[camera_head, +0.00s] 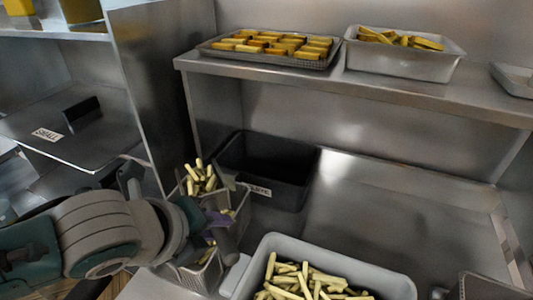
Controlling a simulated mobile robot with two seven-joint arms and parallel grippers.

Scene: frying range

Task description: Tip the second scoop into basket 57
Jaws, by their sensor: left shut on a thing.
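My left gripper (221,226) reaches in from the left and is shut on what seems to be the handle of a scoop (228,181), mostly hidden by the gripper. Pale fries (200,178) show just behind the gripper; I cannot tell if they lie in the scoop or in a basket. A wire basket (241,207) stands beside the gripper, partly hidden. Another basket (203,275) with fries shows below it. No number 57 is readable. A light grey tub (392,280) of fries stands at the bottom centre. My right gripper is not in view.
A black bin (290,190) with a partly hidden label stands behind the baskets. The shelf (440,97) above holds a tray of golden pieces (268,45) and a metal pan of wedges (405,62). The steel counter (390,215) right of the bin is clear.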

